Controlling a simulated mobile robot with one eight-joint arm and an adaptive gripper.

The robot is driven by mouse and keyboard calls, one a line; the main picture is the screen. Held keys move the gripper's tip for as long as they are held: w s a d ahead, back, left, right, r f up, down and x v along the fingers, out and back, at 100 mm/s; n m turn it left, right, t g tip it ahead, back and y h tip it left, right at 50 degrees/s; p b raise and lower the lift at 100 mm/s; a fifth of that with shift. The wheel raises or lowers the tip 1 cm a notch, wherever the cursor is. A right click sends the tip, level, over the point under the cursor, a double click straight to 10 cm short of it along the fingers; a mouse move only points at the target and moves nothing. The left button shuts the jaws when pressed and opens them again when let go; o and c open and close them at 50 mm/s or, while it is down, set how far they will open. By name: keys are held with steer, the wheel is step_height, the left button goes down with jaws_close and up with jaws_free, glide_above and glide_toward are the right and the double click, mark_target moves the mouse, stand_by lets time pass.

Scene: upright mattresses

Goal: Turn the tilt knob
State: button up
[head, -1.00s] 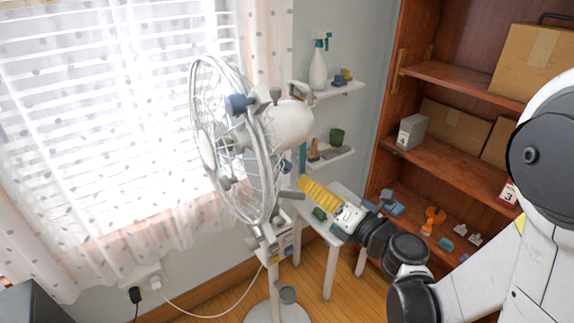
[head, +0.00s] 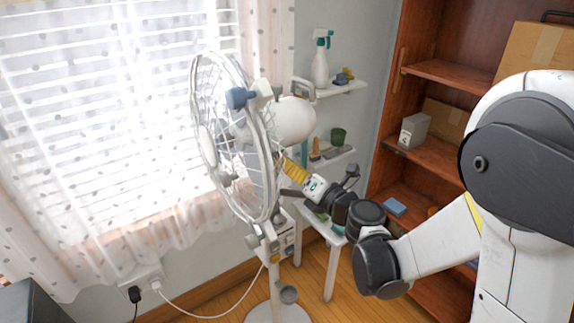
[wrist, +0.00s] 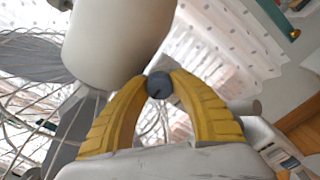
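The white standing fan (head: 235,145) is in front of the window in the head view, with its pale motor housing (head: 293,120) at the back of the cage. In the wrist view the housing (wrist: 115,45) fills the upper left. A small round dark blue-grey knob (wrist: 159,86) shows below it. My gripper (wrist: 160,80) has two yellow curved fingers, one on each side of this knob, with their tips at its edges. I cannot tell whether they press on it. In the head view my gripper (head: 290,168) is just under the housing, and the knob is hidden there.
A small white table (head: 330,232) stands below my gripper. Wall shelves (head: 345,88) with a spray bottle (head: 320,62) are behind. A wooden bookcase (head: 425,145) is at the right.

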jaws_close()
steer(key=shift+n, duration=0.3)
